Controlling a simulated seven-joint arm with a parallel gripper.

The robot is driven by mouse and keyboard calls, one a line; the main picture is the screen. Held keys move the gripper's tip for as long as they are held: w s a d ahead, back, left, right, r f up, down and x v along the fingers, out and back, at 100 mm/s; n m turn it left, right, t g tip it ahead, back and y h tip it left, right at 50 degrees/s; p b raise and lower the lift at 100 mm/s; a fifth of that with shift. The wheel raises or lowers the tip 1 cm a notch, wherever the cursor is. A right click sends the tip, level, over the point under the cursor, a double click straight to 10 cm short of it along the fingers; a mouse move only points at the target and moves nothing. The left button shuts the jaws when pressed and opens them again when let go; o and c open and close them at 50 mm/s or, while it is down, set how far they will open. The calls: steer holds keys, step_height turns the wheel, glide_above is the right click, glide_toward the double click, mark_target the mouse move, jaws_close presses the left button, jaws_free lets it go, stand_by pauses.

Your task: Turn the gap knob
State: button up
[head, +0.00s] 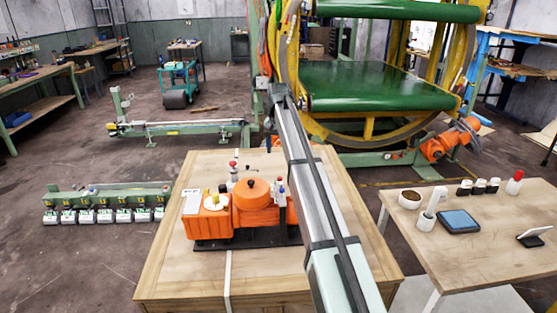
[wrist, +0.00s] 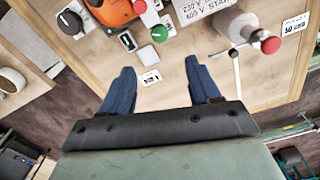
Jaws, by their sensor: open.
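My gripper (wrist: 160,68) is open and empty, its two blue fingers apart above the wooden tabletop in the wrist view. Past the fingertips are a green ball-shaped control (wrist: 159,33), a red one (wrist: 139,6), and a grey-white cylinder (wrist: 237,24) near a red cap (wrist: 270,45) and a small black knob (wrist: 233,53). A black-and-white control (wrist: 70,22) is at the upper left. I cannot tell which is the gap knob. The fingers appear to touch none of these. In the head view, an orange machine (head: 255,210) with controls sits on the table; my arm hides its right side.
The wooden table (head: 170,265) has bare room around the machine. A white lettered panel (wrist: 207,12) and a small tag (wrist: 149,78) are near the fingers. A side table (head: 480,260) at right holds small items. A large ring machine (head: 375,85) stands behind.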

step_height(320, 180, down, 14)
steer(key=n, duration=0.5)
steer(key=shift+s+r+n, duration=0.1)
steer(key=shift+n, duration=0.3)
stand_by(0.4)
steer(key=c, duration=1)
